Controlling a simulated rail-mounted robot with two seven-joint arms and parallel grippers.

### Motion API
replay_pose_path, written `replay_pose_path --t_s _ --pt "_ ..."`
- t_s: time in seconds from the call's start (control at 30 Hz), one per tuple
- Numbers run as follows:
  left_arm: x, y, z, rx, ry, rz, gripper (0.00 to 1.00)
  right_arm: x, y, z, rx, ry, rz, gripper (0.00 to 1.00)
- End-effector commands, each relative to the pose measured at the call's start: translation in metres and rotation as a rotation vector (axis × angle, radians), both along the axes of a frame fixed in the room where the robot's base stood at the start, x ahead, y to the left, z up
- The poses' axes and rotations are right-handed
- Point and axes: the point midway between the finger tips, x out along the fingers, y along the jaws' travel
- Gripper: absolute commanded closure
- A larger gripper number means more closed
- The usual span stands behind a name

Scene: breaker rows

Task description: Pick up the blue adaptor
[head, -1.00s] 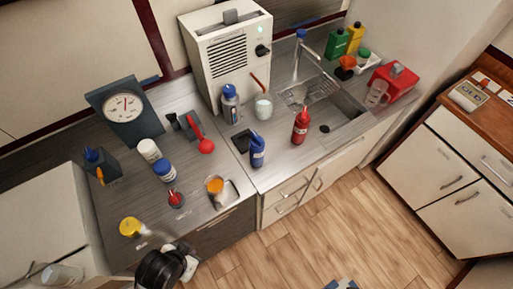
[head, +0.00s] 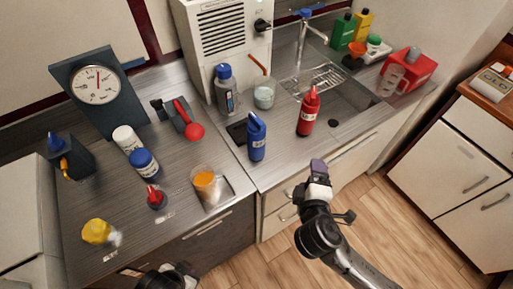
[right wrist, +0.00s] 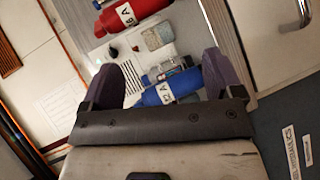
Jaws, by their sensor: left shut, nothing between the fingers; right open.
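I see nothing plainly shaped like an adaptor. The most clearly blue thing is an upright blue bottle (head: 257,140) with a white label, on the counter left of the sink. It also shows in the right wrist view (right wrist: 180,88), ahead of and between the fingers, apart from them. My right gripper (head: 318,168) is open and empty, in front of the counter edge, right of and lower in the picture than the bottle. Its two fingers flank the right wrist view (right wrist: 157,62). My left gripper (head: 178,272) is shut and empty at the bottom edge, partly cut off.
A red bottle (head: 308,112) stands right of the blue one, near the sink (head: 345,103). A grey bottle with a blue cap (head: 225,92) and a cup (head: 264,96) stand behind.

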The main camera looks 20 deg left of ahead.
Motion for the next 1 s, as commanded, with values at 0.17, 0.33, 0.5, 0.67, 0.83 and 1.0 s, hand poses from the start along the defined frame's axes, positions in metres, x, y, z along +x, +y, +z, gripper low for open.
replay_pose_path --t_s 0.17,0.33,0.5,0.67,0.83,1.0 --pt "0.0 0.0 0.003 0.0 -0.002 0.0 1.0 -0.008 0.034 -0.043 -0.465 -0.198 0.265 0.14" --pt "0.0 0.0 0.003 0.001 -0.002 -0.001 1.0 -0.01 0.057 -0.048 -0.878 -0.47 0.453 0.14" --pt "0.0 0.001 0.003 0.002 -0.002 -0.001 1.0 -0.018 0.074 -0.037 -1.177 -0.712 0.554 0.14" --pt "0.0 0.001 0.003 0.003 -0.001 -0.002 1.0 -0.025 0.083 -0.033 -1.363 -0.854 0.599 0.14" --pt "0.0 0.001 0.003 0.003 -0.001 -0.002 1.0 -0.025 0.085 -0.033 -1.487 -0.911 0.604 0.14" --pt "0.0 0.001 0.003 0.003 -0.001 -0.002 1.0 -0.012 0.096 -0.032 -1.523 -0.925 0.602 0.14"
